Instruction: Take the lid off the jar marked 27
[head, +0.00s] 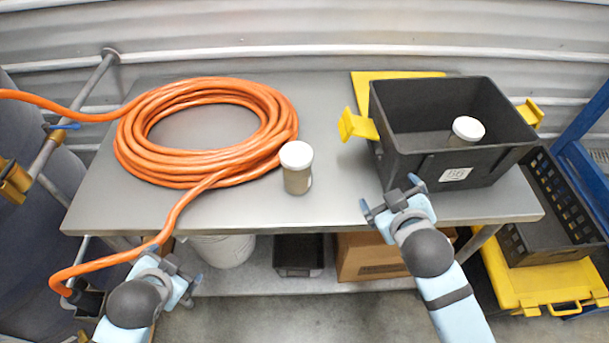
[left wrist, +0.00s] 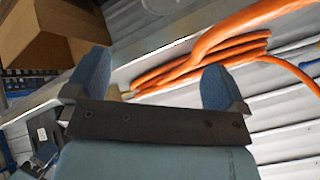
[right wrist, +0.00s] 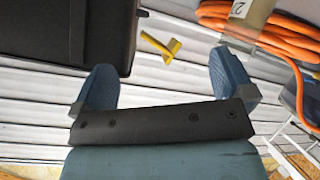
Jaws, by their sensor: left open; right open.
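A jar (head: 297,180) with a white lid (head: 296,154) stands upright on the table, right of the hose coil. In the right wrist view the jar (right wrist: 243,22) shows at the top edge with part of its label, which seems to read 27. A second white-lidded jar (head: 466,131) stands inside the black crate; no number on it is readable. My right gripper (head: 391,193) is open and empty, right of the jar on the table and in front of the crate. My left gripper (head: 174,268) is open and empty, in front of the table's left front edge.
An orange hose (head: 130,150) lies coiled on the left of the table (head: 330,90), its end hanging over the front edge. The black crate (head: 440,168), with yellow handles and a label, stands on the right.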

